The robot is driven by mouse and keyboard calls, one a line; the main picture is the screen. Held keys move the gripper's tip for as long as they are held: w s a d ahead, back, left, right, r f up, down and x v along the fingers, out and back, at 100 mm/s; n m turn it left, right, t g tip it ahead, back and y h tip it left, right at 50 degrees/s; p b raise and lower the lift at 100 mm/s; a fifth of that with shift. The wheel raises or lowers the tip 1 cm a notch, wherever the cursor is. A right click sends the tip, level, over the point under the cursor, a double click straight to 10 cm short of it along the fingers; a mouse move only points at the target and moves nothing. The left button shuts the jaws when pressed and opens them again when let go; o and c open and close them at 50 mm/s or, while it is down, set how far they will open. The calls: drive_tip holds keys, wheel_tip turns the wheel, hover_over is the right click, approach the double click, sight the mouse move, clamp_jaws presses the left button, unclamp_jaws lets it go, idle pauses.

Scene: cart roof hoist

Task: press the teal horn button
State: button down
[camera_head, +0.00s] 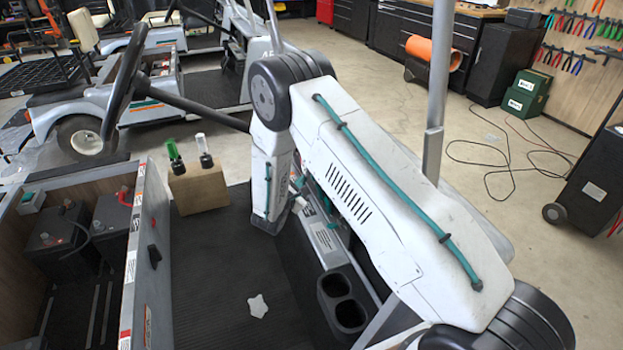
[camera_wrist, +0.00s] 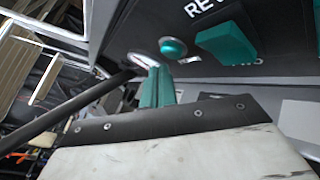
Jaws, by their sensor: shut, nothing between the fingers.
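The teal horn button (camera_wrist: 173,48) shows in the wrist view as a small round dome in a pale ring on a dark panel. My gripper (camera_wrist: 155,70) has its teal fingers shut with nothing between them. The fingertips are just below and left of the button in the picture. The gap in depth is hard to judge, and I see no clear contact. In the head view my white arm covers the panel area, and the button does not show there.
A teal block-shaped switch (camera_wrist: 228,45) sits right of the button, under partly cut-off white lettering. A dark bar (camera_wrist: 85,105) runs at the left of the wrist view. In the head view, a wooden block (camera_head: 198,188) with green and white-topped items stands beside the battery bay (camera_head: 131,265).

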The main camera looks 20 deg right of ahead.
drive_tip(key=shift+d, duration=0.15)
drive_tip(key=shift+d, duration=0.25)
drive_tip(key=shift+d, duration=0.45)
idle(0.5)
idle(0.3)
drive_tip(key=shift+a, duration=0.85)
drive_tip(key=shift+a, duration=0.1)
drive_tip(key=a, duration=0.4)
drive_tip(key=shift+a, duration=0.4)
